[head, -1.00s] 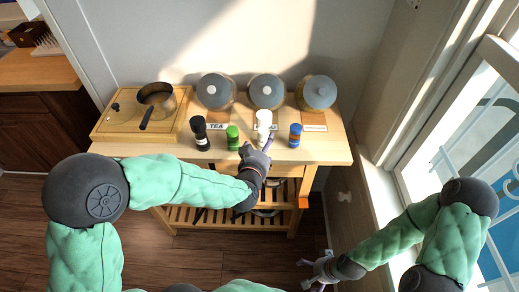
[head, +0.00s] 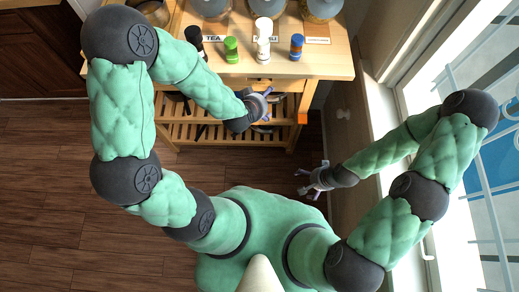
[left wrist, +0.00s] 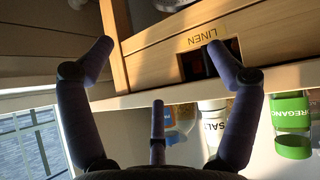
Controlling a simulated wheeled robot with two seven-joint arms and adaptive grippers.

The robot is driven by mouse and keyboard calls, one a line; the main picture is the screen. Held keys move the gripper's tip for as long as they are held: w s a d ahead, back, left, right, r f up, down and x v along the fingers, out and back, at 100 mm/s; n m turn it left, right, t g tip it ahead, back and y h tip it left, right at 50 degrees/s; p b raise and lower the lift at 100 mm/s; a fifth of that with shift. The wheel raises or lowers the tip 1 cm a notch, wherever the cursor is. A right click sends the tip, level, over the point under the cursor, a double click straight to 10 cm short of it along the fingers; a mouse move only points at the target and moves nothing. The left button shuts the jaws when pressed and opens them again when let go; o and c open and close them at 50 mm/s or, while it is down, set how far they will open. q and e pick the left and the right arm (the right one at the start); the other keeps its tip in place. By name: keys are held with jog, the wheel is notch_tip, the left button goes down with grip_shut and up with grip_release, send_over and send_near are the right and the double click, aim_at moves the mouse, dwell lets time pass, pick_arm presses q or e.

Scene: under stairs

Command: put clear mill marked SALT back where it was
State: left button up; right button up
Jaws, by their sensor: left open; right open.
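The clear mill marked SALT (head: 263,44), with a white top, stands upright at the front of the wooden table (head: 285,68), between a green jar (head: 231,50) and a blue-topped jar (head: 296,48). My left gripper (head: 262,98) is open and empty, just off the table's front edge and apart from the mill. In the left wrist view its spread fingers (left wrist: 160,60) are before a drawer front labelled LINEN (left wrist: 205,50); the mill (left wrist: 213,125) shows partly behind a finger. My right gripper (head: 318,180) is open and empty, low at the right, away from the table.
A black mill (head: 195,40) stands left of the green jar. Large lidded jars (head: 322,10) stand behind on labelled wooden mats. A slatted shelf (head: 185,132) lies under the tabletop. The wall and window are close on the right; the floor (head: 60,190) at left is clear.

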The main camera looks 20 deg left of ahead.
pick_arm(q)
jog(key=s+d+f+n+g+h, duration=0.1)
jog(key=s+d+f+g, duration=0.3)
jog(key=s+f, duration=1.3)
jog(key=f+g+h, duration=0.1)
jog(key=f+g, duration=0.1)
jog(key=g, duration=0.2)
jog(key=shift+d+n+g+h, duration=0.15)
jog(key=shift+n+g+h, duration=0.15)
jog(key=shift+g+h, duration=0.1)
